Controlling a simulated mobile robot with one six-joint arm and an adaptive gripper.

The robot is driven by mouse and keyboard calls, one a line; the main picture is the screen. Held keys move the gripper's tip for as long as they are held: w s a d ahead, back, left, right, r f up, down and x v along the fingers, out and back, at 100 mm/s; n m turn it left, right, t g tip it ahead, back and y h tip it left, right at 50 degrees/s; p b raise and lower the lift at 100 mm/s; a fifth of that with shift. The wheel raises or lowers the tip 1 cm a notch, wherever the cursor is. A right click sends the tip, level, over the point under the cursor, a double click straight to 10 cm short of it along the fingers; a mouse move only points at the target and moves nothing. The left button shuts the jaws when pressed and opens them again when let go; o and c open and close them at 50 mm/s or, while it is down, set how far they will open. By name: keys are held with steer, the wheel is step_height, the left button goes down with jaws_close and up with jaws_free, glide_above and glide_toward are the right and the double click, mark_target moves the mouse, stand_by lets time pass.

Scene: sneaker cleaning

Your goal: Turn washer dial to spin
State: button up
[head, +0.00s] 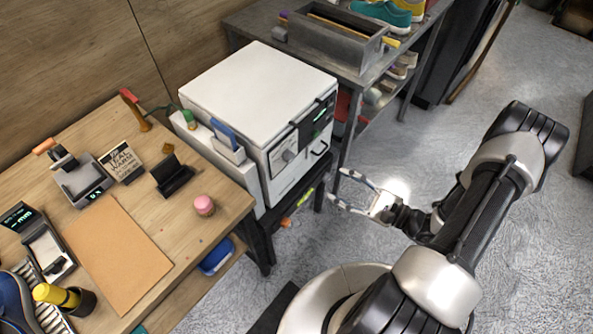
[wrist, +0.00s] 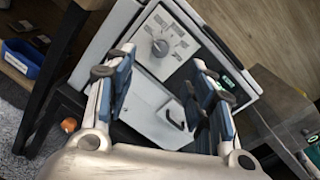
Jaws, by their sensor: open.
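The white washer (head: 258,95) stands between the wooden bench and a metal table in the head view. Its grey round dial (head: 288,155) is on the front panel, with labels around it. In the wrist view the dial (wrist: 160,48) is ahead of my gripper, above the midpoint between the fingers. The washer's door with a dark handle (wrist: 172,118) is below the dial. My gripper (head: 355,192) is open and empty, in front of the washer and apart from it. In the wrist view its two blue-padded fingers (wrist: 162,88) are spread wide. The dial's exact setting is too small to read.
The metal table (head: 365,75) behind the washer carries a grey tray and shoes. A blue bin (head: 216,257) sits under the bench.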

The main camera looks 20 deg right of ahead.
mark_target(292, 158)
steer(key=shift+m+t+h, duration=0.6)
steer(key=b+x, duration=0.1)
steer(key=x, duration=0.4)
steer(key=f+b+x, duration=0.1)
steer(key=x, duration=0.5)
steer(key=b+x, duration=0.1)
steer(key=x, duration=0.4)
steer(key=shift+w+f+b, duration=0.25)
steer(key=shift+f+b, duration=0.15)
steer(key=shift+c, duration=0.4)
steer(key=c, duration=1)
